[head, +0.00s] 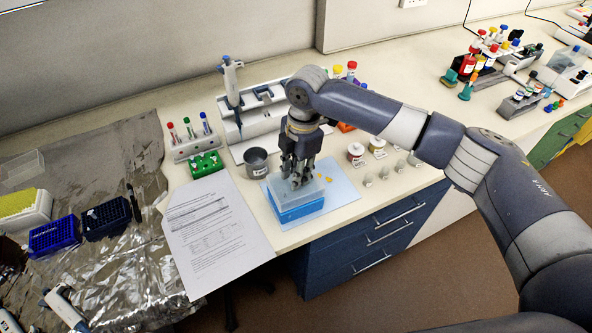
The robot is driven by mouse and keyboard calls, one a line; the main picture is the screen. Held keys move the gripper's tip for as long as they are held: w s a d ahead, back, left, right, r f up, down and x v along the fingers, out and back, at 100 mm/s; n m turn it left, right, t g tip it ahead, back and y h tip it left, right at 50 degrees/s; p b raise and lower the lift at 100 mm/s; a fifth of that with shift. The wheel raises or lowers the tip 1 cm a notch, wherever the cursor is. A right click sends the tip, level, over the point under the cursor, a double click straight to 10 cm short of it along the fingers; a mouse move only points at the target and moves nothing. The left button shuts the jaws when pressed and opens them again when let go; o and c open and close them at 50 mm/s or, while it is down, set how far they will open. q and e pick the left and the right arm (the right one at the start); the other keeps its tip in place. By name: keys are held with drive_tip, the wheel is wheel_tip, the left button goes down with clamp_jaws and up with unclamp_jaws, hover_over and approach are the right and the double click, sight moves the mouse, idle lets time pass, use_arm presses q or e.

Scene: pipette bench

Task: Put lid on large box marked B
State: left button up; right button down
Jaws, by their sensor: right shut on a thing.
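A blue box (299,212) sits on a light blue mat (340,184) near the bench's front edge. A translucent grey-blue lid (313,190) is over the top of this box; whether it is fully seated or slightly raised I cannot tell. My right gripper (296,181) points down from above and is shut on the lid, its fingers covering part of it. No letter B can be read on any box from here. My left gripper is out of view.
A grey cup (256,162) stands just left behind the box, and printed paper (215,235) lies left. White-capped jars (356,152) and small vials stand right. A pipette stand (262,115) is behind. Open tip boxes (54,238) sit on foil at left.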

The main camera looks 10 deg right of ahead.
drive_tip(key=c, duration=1.2)
unclamp_jaws()
drive_tip(key=shift+f, duration=0.1)
drive_tip(key=shift+c, duration=0.2)
wheel_tip(320, 180, up, 12)
drive_tip(key=d, duration=0.1)
drive_tip(key=shift+w, duration=0.35)
